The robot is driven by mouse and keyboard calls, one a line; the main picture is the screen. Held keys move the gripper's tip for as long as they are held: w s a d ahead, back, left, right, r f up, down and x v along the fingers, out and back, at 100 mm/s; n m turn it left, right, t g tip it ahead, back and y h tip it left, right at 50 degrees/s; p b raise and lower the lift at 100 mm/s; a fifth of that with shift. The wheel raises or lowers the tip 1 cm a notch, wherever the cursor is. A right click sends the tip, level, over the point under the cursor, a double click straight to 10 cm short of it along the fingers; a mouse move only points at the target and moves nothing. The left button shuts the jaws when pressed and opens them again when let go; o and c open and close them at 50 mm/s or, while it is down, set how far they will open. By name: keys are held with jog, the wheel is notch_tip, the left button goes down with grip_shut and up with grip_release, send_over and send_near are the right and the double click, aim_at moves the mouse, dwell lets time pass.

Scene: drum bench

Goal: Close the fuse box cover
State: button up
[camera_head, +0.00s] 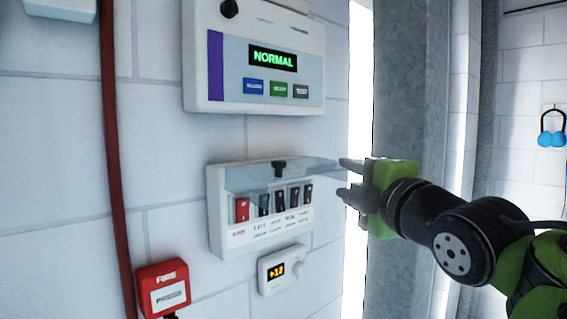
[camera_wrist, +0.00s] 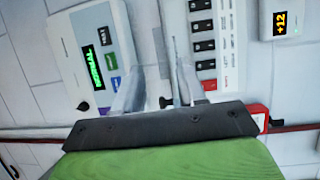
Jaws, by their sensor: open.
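The white fuse box (camera_head: 216,215) is on the wall, with a red switch and several black switches showing. Its clear bluish cover (camera_head: 250,180) is open, sticking out from the top of the box, with a black knob (camera_head: 279,167) on it. My gripper (camera_head: 343,177) is open at the right end of the cover, its fingertips pointing left towards it. I cannot tell whether they touch it. In the wrist view, the switches of the fuse box (camera_wrist: 228,45) lie right of my gripper (camera_wrist: 155,80), and the black knob (camera_wrist: 165,102) shows low between the fingers.
A panel reading NORMAL (camera_head: 215,95) is above the fuse box. A small thermostat (camera_head: 275,273) and a red fire call point (camera_head: 162,285) are below. A red pipe (camera_head: 112,150) runs down the left. A grey metal column (camera_head: 405,90) stands behind my gripper.

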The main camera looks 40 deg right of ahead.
aim_at(323, 168)
jog(key=p+x, duration=0.1)
jog(key=x, duration=0.6)
jog(key=p+x, duration=0.1)
jog(key=x, duration=0.2)
jog(key=shift+w+a+p, duration=0.3)
jog(key=shift+w+p, duration=0.05)
jog(key=shift+w, duration=0.1)
jog(key=shift+s+a, duration=0.1)
jog(key=shift+a, duration=0.05)
grip_shut()
